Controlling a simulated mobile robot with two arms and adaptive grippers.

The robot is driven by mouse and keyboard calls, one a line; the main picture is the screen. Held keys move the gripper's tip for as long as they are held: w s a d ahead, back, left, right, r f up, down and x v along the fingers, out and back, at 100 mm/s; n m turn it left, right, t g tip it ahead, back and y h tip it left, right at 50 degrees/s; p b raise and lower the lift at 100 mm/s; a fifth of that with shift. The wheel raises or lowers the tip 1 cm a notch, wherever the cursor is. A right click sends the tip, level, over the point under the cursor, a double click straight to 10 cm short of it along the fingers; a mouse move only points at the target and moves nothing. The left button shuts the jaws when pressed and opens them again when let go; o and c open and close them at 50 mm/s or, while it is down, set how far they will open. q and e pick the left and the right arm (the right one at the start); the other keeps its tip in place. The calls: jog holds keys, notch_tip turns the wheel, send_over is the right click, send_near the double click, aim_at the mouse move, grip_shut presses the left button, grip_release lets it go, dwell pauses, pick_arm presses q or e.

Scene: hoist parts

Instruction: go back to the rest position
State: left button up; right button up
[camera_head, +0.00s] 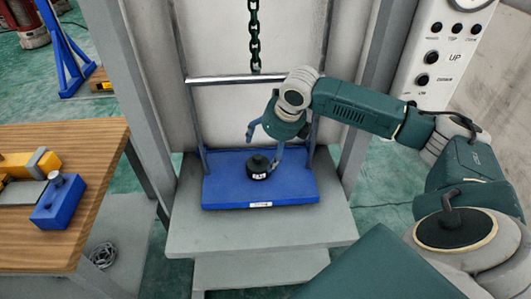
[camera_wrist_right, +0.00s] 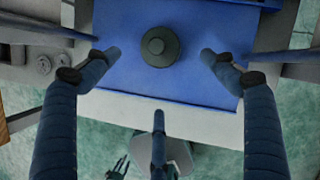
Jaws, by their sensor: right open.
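A small black cylindrical weight (camera_head: 258,168) with a white label stands upright on the blue platform (camera_head: 225,190) of the hoist. In the right wrist view the weight (camera_wrist_right: 160,46) shows from above as a dark disc with a round knob, on the blue platform (camera_wrist_right: 125,80). My right gripper (camera_head: 263,148) is open just above and beside the weight. In the right wrist view its dark blue fingers (camera_wrist_right: 160,54) are spread to either side of the weight with clear gaps. My left gripper is not in view.
A hanging chain (camera_head: 254,40) and a metal bar (camera_head: 250,78) are behind the platform, between grey posts. A control panel (camera_head: 440,55) is at the upper right. A wooden table (camera_head: 85,150) at left holds a blue block (camera_head: 58,203) and yellow parts (camera_head: 35,163).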

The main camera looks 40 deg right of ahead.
dwell(0.5)
jog(key=s+a+f+m+y, duration=0.1)
jog(key=s+a+f+m, duration=0.1)
jog(key=a+f, duration=0.3)
jog(key=s+a+f+m, duration=0.3)
jog(key=a, duration=0.4)
jog(key=s+a+f+m+y, duration=0.1)
jog(key=s+a+f+m, duration=0.2)
jog(key=s+a+m, duration=0.35)
jog(key=s+a+f+m, duration=0.35)
jog(key=s+m, duration=0.35)
jog(key=m, duration=0.4)
jog(key=s+d+m+g+h, duration=0.15)
jog(key=s+d+m, duration=0.25)
jog(key=s+m, duration=0.7)
notch_tip(320, 180, down, 28)
jog(key=s+d+f+g, duration=0.2)
jog(key=s+d+f, duration=0.1)
jog(key=s+f, duration=1.2)
jog(key=shift+s+d+m+h, duration=0.15)
jog(key=shift+s+m+h, duration=0.2)
jog(key=shift+s, duration=0.85)
